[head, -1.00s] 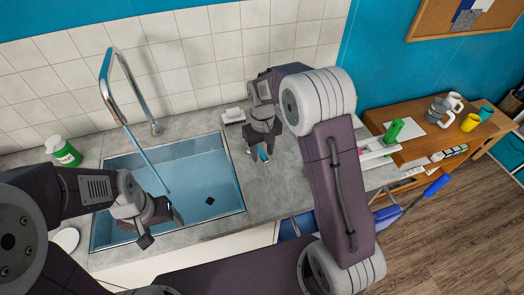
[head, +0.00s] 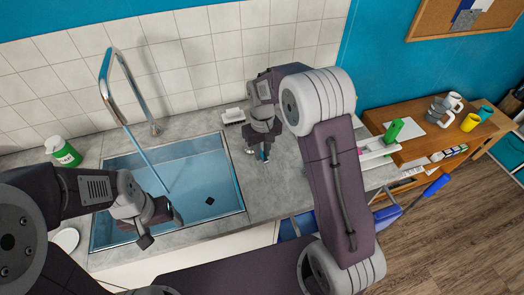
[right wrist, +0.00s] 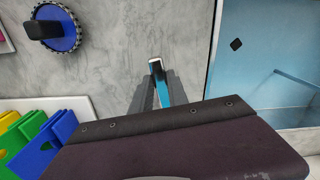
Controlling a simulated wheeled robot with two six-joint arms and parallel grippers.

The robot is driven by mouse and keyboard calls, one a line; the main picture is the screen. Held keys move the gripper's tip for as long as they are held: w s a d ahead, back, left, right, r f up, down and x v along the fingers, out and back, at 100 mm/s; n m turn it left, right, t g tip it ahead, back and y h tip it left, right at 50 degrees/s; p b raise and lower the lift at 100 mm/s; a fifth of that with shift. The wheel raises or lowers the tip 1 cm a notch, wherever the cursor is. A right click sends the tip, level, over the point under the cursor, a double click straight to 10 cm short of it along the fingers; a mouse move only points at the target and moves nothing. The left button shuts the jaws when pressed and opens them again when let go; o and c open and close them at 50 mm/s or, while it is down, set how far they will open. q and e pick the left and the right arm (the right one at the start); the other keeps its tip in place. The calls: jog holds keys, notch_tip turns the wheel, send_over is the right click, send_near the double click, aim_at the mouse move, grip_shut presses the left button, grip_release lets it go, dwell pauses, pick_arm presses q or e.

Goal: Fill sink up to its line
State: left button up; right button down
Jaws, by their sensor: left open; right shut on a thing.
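The sink (head: 237,180) is set in the grey counter and holds blue-tinted water; it also shows at the right of the right wrist view (right wrist: 215,60). The tall chrome faucet (head: 117,55) arches over it, and a thin blue stream (head: 150,166) runs down from its spout into the sink. I cannot make out a fill line. My right gripper (head: 262,158) is shut on a small blue piece with a silvery end (right wrist: 156,68), low over the counter just right of the sink. My left gripper (head: 164,228) is open and empty over the sink's front part.
A green-and-white bottle (head: 64,153) stands left of the sink. In the right wrist view, a round blue brush (right wrist: 52,28) and a colourful rack (right wrist: 35,140) are at left. A wooden desk (head: 410,150) with mugs is at right.

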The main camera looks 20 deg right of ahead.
dwell(0.7)
jog(key=shift+a+r+m+p, duration=0.25)
jog(key=shift+a+m+p, duration=0.05)
jog(key=shift+p, duration=0.2)
jog(key=shift+a+m+p, duration=0.3)
jog(key=shift+a+m, duration=0.05)
jog(key=shift+m, duration=0.05)
jog(key=shift+a+f+m, duration=0.2)
jog(key=shift+m, duration=0.2)
jog(key=c, duration=1.3)
grip_release()
notch_tip(320, 180, up, 9)
